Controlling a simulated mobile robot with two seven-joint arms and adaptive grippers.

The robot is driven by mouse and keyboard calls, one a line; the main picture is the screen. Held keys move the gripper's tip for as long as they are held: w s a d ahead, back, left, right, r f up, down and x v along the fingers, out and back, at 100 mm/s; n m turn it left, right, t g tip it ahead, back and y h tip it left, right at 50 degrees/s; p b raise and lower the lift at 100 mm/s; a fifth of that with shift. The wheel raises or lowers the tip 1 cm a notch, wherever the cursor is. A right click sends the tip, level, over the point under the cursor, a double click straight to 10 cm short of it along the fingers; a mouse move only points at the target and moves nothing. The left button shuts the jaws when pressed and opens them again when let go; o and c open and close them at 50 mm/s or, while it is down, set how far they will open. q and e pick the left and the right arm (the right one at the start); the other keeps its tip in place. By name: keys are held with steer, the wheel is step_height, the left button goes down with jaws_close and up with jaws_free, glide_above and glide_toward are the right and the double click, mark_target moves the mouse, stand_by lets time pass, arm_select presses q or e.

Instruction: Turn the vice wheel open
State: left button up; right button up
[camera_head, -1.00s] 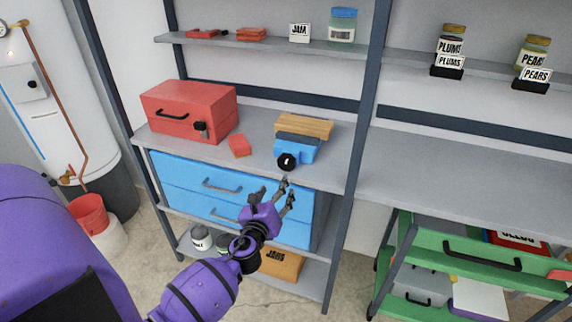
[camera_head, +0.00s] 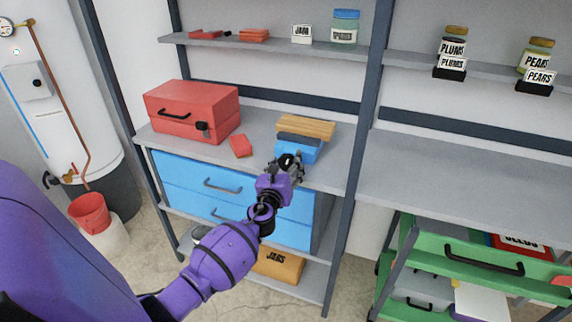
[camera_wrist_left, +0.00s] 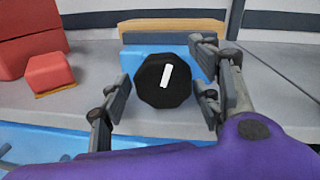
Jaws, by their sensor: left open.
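The blue vice (camera_head: 299,148) stands on the middle shelf with a wooden block (camera_head: 306,128) across its top. Its black wheel (camera_wrist_left: 163,81) faces me in the left wrist view and carries a white mark, tilted slightly from upright. In the head view the wheel (camera_head: 287,161) is partly hidden by my gripper. My left gripper (camera_head: 286,168) is open in front of the wheel. In the wrist view the fingers of this gripper (camera_wrist_left: 160,92) stand on both sides of the wheel, and I cannot tell whether they touch it. My right gripper is not in view.
A red toolbox (camera_head: 192,111) and a small red block (camera_head: 241,146) sit left of the vice. Blue drawers (camera_head: 215,183) lie below the shelf edge. A dark shelf post (camera_head: 366,110) rises to the right. The shelf (camera_head: 460,175) beyond it is bare.

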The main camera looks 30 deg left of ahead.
arm_select(q)
steer(key=c, duration=1.1)
steer(key=n, duration=0.3)
steer(key=o, duration=1)
steer(key=shift+o, duration=0.5)
steer(key=v, duration=1.2)
steer(key=shift+r, duration=0.2)
